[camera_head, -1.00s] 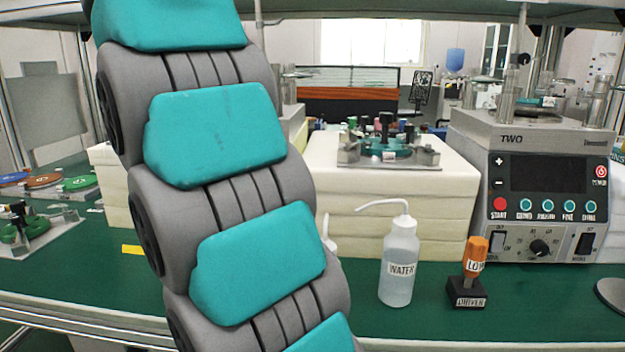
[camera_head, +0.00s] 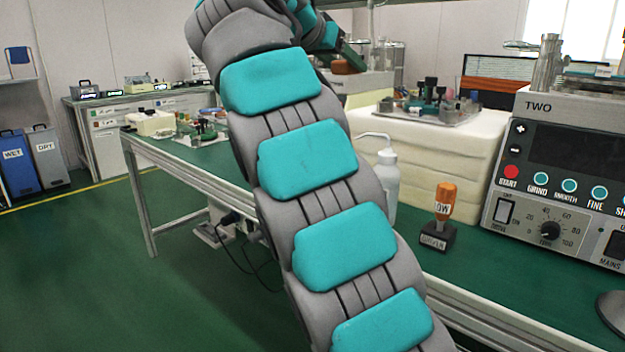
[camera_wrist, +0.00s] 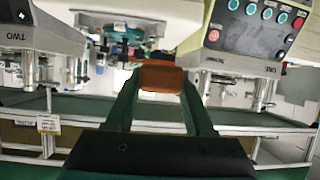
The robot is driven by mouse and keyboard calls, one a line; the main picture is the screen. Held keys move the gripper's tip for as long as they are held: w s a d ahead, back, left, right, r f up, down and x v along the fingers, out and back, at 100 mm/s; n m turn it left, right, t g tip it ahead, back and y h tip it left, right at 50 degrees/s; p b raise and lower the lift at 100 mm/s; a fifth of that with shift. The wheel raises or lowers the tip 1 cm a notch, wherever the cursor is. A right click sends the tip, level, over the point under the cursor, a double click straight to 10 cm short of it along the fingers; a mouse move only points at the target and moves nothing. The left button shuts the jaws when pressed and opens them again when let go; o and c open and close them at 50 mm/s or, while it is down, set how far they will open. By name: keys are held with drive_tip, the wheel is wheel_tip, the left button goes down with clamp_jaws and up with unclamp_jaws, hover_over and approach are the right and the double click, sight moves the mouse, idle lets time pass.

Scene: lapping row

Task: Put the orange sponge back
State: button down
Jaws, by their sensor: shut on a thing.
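My gripper (camera_wrist: 162,88) is shut on the orange sponge (camera_wrist: 162,76), a small orange-brown block gripped between the two dark green fingertips in the wrist view. In the head view the sponge (camera_head: 349,67) shows small beyond my bent arm, at the tip of the dark green gripper (camera_head: 347,58). It appears raised above the green bench, near the white foam stack, though its exact height is hard to tell. The arm hides part of the bench behind it. I cannot make out an empty place for the sponge.
A water bottle (camera_head: 387,178) and an orange-handled driver in a black stand (camera_head: 440,216) stand on the bench. Machine TWO (camera_head: 560,170) is at the right. A foam stack (camera_head: 440,150) bears a metal fixture. Wet and dry bins (camera_head: 30,160) and open floor are at the left.

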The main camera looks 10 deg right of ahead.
drive_tip(key=w+a+f+m+b, duration=0.1)
drive_tip(key=w+a+f+b, duration=0.2)
drive_tip(key=a+f, duration=0.85)
drive_tip(key=w+a+f+b, duration=0.3)
drive_tip(key=a+f, duration=0.7)
drive_tip(key=f, duration=0.3)
drive_tip(key=shift+g, duration=0.3)
drive_tip(key=w+d+b, duration=0.1)
drive_tip(key=d, duration=0.4)
drive_tip(key=w+d+f+b, duration=0.1)
drive_tip(key=w+d+b, duration=0.1)
drive_tip(key=d, duration=0.3)
drive_tip(key=w+d+b, duration=0.1)
drive_tip(key=d, duration=0.4)
drive_tip(key=shift+w+d+f+b, duration=0.1)
drive_tip(key=shift+w+f+b, duration=0.05)
drive_tip(key=shift+f+b, duration=0.7)
drive_tip(key=shift+f, duration=1.25)
drive_tip(key=shift+f, duration=0.1)
drive_tip(key=shift+f+b, duration=0.15)
drive_tip(key=shift+b, duration=0.15)
drive_tip(key=shift+c, duration=1.3)
unclamp_jaws()
